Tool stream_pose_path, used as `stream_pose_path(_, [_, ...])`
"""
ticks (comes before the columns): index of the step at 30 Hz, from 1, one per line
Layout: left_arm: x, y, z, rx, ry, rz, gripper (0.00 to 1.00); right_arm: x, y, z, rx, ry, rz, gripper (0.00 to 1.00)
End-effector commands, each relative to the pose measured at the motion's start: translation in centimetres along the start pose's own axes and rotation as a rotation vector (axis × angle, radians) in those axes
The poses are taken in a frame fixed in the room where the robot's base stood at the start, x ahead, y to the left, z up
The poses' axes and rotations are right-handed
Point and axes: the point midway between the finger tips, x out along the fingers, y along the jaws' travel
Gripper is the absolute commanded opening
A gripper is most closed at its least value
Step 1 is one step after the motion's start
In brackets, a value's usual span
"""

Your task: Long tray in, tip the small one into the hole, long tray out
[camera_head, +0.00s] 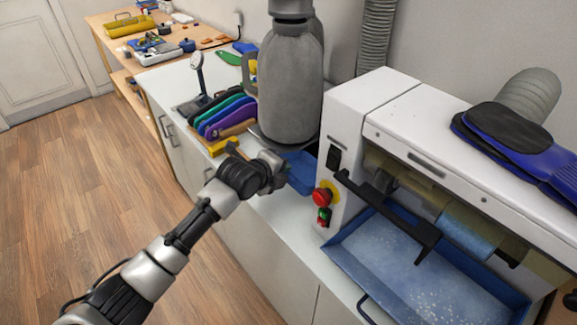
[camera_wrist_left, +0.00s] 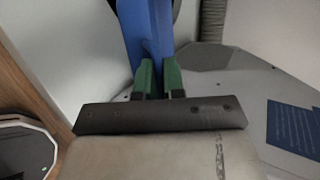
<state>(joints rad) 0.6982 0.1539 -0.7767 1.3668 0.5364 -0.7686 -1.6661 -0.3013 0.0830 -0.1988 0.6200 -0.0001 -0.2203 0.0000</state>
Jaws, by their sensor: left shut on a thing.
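The long blue tray (camera_head: 440,285), dusted with pale powder, lies under the front of the white machine. A dark handle (camera_head: 365,308) shows at its near left end. A small blue tray (camera_head: 301,176) is left of the machine, below the grey bag-like body, partly hidden. My left gripper (camera_head: 276,168) is at the small tray's near left side. In the left wrist view, its green fingertips (camera_wrist_left: 158,75) are shut on a blue wall or rim, which I take as the small tray (camera_wrist_left: 148,30). I see no hole. My right gripper is out of view.
The white machine (camera_head: 345,115) carries a red stop button (camera_head: 322,197) close right of my gripper. The grey dust bag (camera_head: 290,85) stands behind it. Coloured insole-like pieces (camera_head: 226,115) stand in a rack to the left. The floor (camera_head: 70,190) is clear.

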Motion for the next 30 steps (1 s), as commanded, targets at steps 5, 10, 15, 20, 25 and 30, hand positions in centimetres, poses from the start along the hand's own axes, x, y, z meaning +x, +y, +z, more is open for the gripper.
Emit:
stream_pose_path(5, [-0.3, 2.6, 0.0, -0.022, -0.001, -0.092, 0.0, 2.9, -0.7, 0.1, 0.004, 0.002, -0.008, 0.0])
stream_pose_path(10, [-0.8, 4.3, 0.2, -0.036, -0.004, -0.166, 0.0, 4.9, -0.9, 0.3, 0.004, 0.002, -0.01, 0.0])
stream_pose_path(15, [-1.0, 6.4, 0.2, -0.047, -0.004, -0.223, 0.0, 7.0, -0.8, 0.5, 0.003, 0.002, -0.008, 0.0])
stream_pose_path(20, [-1.3, 8.0, 0.2, -0.057, -0.004, -0.273, 0.0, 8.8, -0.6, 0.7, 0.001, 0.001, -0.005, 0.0])
stream_pose_path(25, [-1.6, 9.3, 0.3, -0.068, -0.005, -0.316, 0.0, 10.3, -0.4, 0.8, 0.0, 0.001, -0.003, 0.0])
stream_pose_path(30, [-1.9, 9.9, 0.3, -0.074, -0.004, -0.342, 0.0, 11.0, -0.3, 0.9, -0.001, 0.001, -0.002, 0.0])
